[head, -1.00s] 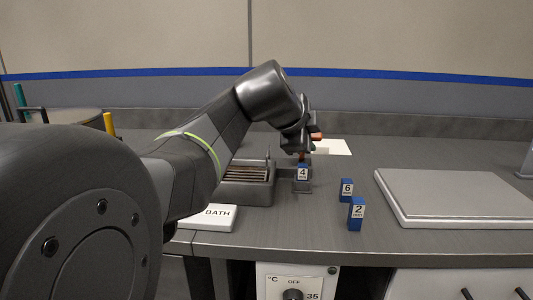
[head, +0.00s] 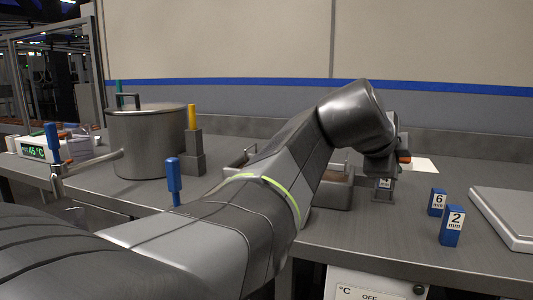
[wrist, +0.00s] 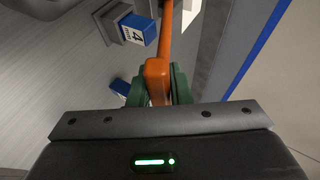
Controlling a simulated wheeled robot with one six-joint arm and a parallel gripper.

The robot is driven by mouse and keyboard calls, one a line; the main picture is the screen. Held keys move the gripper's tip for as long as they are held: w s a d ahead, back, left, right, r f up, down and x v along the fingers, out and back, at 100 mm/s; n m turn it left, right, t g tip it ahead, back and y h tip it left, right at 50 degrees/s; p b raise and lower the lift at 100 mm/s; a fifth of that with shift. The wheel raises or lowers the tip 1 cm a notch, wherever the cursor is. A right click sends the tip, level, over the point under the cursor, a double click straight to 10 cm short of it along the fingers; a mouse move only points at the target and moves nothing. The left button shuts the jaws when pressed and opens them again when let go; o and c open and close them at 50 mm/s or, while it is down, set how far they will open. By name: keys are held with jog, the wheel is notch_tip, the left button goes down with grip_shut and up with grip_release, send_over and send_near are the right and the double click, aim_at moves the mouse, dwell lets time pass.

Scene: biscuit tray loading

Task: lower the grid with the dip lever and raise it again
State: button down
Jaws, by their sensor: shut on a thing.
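My gripper (wrist: 156,92) is shut on the orange dip lever (wrist: 158,70), with its green fingers on either side of the bar. In the head view my gripper (head: 385,172) is at the right of the bath (head: 340,201), and only a bit of orange (head: 404,157) shows beside it. The bath is a grey metal box, partly hidden behind my arm. A brownish patch shows inside it, but I cannot tell how high the grid sits.
A blue block marked 4 (wrist: 138,29) is close to the lever. Blue blocks marked 6 (head: 437,202) and 2 (head: 452,226) stand to the right, before a pale slab (head: 510,208). A large lidded pot (head: 147,140) and a blue-handled lever (head: 174,180) stand left.

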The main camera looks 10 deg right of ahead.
jog(key=shift+f, duration=0.2)
jog(key=c, duration=1.4)
grip_release()
jog(key=shift+o, duration=0.2)
jog(key=shift+r, duration=0.1)
